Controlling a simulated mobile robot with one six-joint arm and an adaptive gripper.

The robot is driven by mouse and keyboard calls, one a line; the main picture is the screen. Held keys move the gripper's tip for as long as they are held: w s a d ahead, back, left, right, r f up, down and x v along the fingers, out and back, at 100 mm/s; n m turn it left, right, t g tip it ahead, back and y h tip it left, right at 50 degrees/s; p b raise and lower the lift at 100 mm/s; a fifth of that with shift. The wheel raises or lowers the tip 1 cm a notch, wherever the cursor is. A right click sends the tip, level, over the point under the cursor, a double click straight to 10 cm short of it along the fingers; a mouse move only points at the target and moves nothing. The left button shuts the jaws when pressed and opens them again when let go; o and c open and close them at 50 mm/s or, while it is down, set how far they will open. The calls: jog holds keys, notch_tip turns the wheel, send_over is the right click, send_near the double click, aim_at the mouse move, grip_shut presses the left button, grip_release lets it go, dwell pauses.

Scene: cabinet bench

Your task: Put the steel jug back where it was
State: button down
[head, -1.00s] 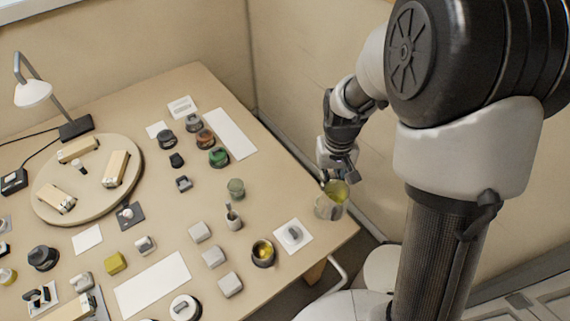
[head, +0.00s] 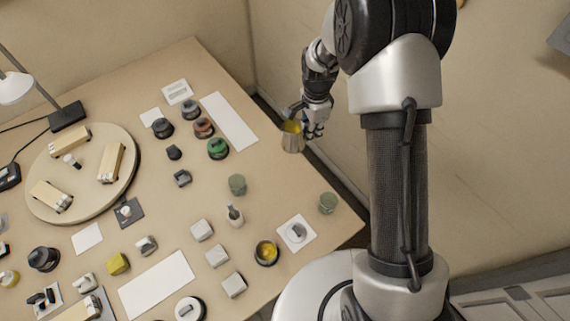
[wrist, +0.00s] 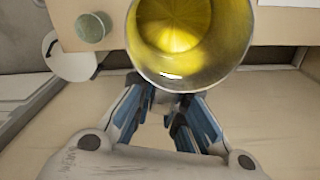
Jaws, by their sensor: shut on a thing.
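The steel jug (head: 291,143) holds something yellow and hangs roughly upright by the table's right edge, toward the wall. My gripper (head: 305,122) is shut on its side. In the wrist view the jug's open rim and yellow inside (wrist: 178,28) fill the top middle, with the blue-padded fingers (wrist: 172,112) against its near side. The fingers hide part of the jug's wall. A greenish cup (head: 328,203) stands apart from it near the table's right corner. It also shows in the wrist view (wrist: 91,28).
Another greenish cup (head: 237,184) stands further left. A long bare white mat (head: 230,121) lies near the back right edge, beside several dark jars. Another bare white mat (head: 157,285) lies at the front. A dark pot with yellow contents (head: 267,252) and pale blocks stand near the right corner.

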aim_at(300, 168)
jog(key=w+f+m+b, duration=0.1)
jog(key=f+m, duration=0.1)
jog(key=f, duration=0.5)
jog(key=w+a+f+m+b, duration=0.1)
jog(key=f+m, duration=0.1)
jog(key=f, duration=0.6)
jog(key=w+f+m+b, duration=0.1)
jog(key=f, duration=0.6)
jog(key=shift+a+f+m, duration=0.25)
jog(key=shift+a+m, duration=0.15)
jog(key=c, duration=2.1)
grip_release()
jog(key=shift+f, duration=0.15)
jog(key=o, duration=0.5)
jog(key=shift+c, duration=0.2)
